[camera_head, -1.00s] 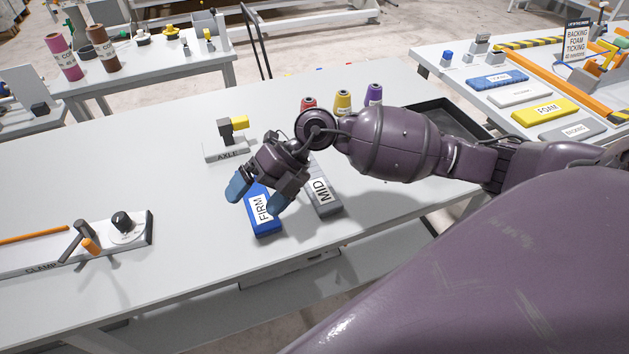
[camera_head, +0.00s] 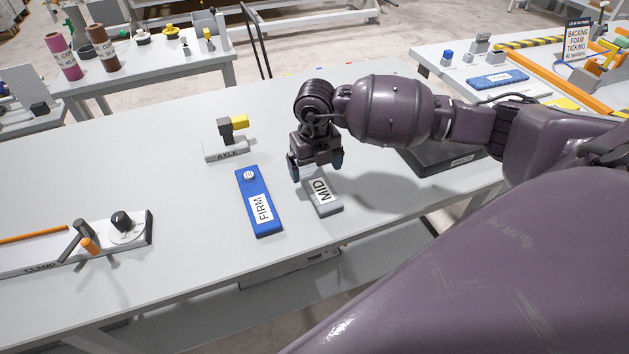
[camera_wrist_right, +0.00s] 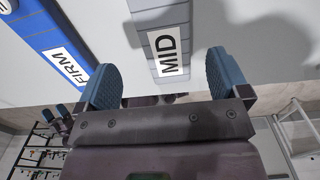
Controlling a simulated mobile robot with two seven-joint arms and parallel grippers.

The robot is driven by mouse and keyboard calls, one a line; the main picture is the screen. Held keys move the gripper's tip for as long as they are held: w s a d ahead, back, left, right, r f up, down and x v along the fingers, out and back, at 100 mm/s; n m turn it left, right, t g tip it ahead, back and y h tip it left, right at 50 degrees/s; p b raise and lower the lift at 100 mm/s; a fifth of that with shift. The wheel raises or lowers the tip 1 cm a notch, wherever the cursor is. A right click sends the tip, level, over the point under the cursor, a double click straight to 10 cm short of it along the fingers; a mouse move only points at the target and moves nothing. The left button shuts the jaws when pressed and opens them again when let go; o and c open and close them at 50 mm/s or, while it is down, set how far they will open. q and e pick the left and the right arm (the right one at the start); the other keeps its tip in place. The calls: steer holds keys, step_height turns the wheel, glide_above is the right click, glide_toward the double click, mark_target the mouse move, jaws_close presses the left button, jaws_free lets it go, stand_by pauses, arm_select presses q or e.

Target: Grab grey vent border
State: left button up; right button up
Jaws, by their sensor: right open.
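The grey border strip labelled MID (camera_head: 326,205) lies flat on the table, to the right of the blue strip labelled FIRM (camera_head: 262,225). My right gripper (camera_head: 316,172) is above the far part of the grey strip and hides that end. In the right wrist view, the grey strip (camera_wrist_right: 155,22) lies between the two spread blue fingertips, and the gripper (camera_wrist_right: 163,82) is open and empty. The blue strip (camera_wrist_right: 57,35) lies outside the left finger there. I cannot tell how high the fingers are above the strip.
An AXLE block (camera_head: 226,149) with a yellow-tipped part stands behind the blue strip. A CLAMP fixture (camera_head: 120,238) is at the left. A dark tray (camera_head: 440,162) sits to the right, partly behind my arm. The table between the clamp and the blue strip is clear.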

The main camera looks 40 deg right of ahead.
mark_target(317, 181)
steer(key=shift+w+d+f, duration=0.1)
steer(key=shift+d+f, duration=0.1)
steer(key=shift+f, duration=1.2)
steer(key=shift+w+d+f, duration=0.1)
steer(key=shift+d+f, duration=0.1)
steer(key=shift+f, duration=1.15)
steer(key=c, duration=1)
steer(key=shift+r, duration=0.15)
